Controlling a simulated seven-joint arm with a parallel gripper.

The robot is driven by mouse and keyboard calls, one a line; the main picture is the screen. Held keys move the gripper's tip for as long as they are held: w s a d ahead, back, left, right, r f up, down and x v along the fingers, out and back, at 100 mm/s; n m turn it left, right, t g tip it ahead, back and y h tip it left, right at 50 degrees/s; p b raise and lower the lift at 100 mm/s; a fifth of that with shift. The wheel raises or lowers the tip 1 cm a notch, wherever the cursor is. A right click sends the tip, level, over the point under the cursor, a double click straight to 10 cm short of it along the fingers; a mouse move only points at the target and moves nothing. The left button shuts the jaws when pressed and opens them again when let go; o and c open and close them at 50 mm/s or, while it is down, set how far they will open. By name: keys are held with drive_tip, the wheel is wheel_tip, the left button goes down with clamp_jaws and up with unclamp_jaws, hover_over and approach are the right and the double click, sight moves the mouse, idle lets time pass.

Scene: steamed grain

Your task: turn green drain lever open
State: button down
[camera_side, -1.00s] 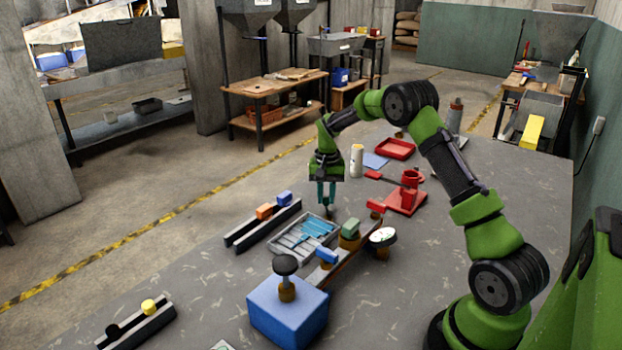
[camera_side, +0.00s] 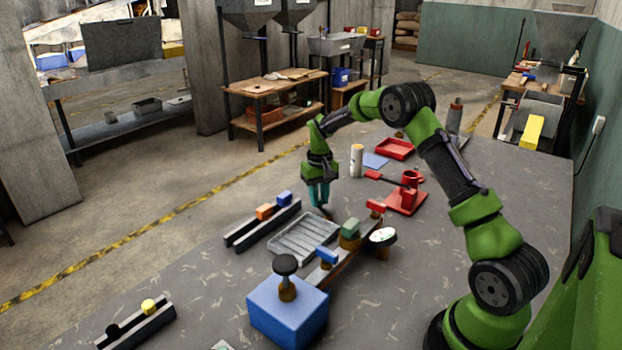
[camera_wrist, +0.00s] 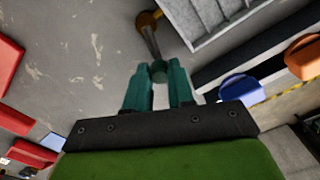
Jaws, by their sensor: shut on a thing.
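In the side view my gripper (camera_side: 319,202) points down just behind the grey slatted tray (camera_side: 303,237). There the lever is mostly hidden by the fingers. The tray looks empty, with bare slats. The tray's corner also shows in the wrist view (camera_wrist: 222,28).
A rail (camera_side: 262,225) with an orange block (camera_side: 264,211) and a blue block (camera_side: 285,198) stands left of the tray. A green-handled brass fitting (camera_side: 350,228) and a blue box (camera_side: 288,315) are in front. A white cylinder (camera_side: 357,160) stands behind.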

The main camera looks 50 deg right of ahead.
drive_tip(key=shift+a, duration=0.15)
drive_tip(key=c, duration=1)
unclamp_jaws()
drive_tip(key=shift+o, duration=0.2)
drive_tip(key=shift+r, duration=0.15)
wheel_tip(320, 180, up, 17)
